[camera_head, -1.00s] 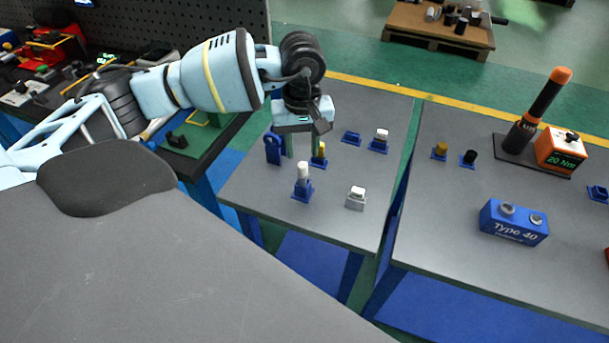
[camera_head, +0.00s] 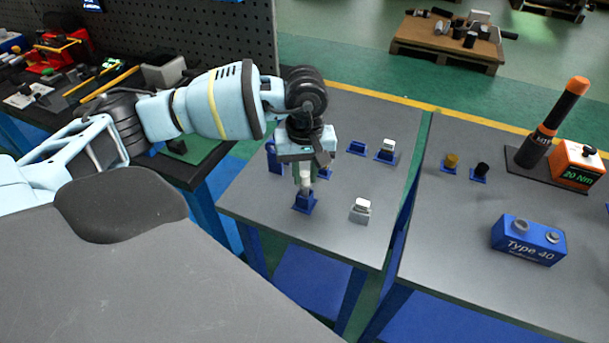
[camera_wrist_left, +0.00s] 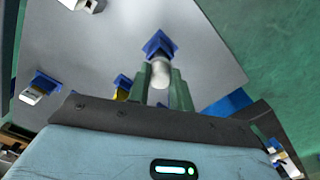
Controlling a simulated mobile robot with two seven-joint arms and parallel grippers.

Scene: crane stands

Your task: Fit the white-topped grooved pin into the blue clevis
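The white-topped pin (camera_head: 306,182) stands upright on a small blue base (camera_head: 305,202) near the table's front left; it also shows in the left wrist view (camera_wrist_left: 160,74). My left gripper (camera_head: 304,174) is down at this pin, a green finger on each side of its white top. The fingers lie close to the pin, and I cannot tell whether they touch it. The upright blue piece behind the gripper, probably the clevis (camera_head: 273,158), is partly hidden. My right gripper is not in view.
A white-topped block (camera_head: 360,210) sits to the right of the pin. Small blue bases (camera_head: 357,148) and a white-topped part (camera_head: 388,147) stand farther back. The right table holds a blue Type 40 box (camera_head: 528,240) and an orange 20 Nm device (camera_head: 577,165). A gap separates the tables.

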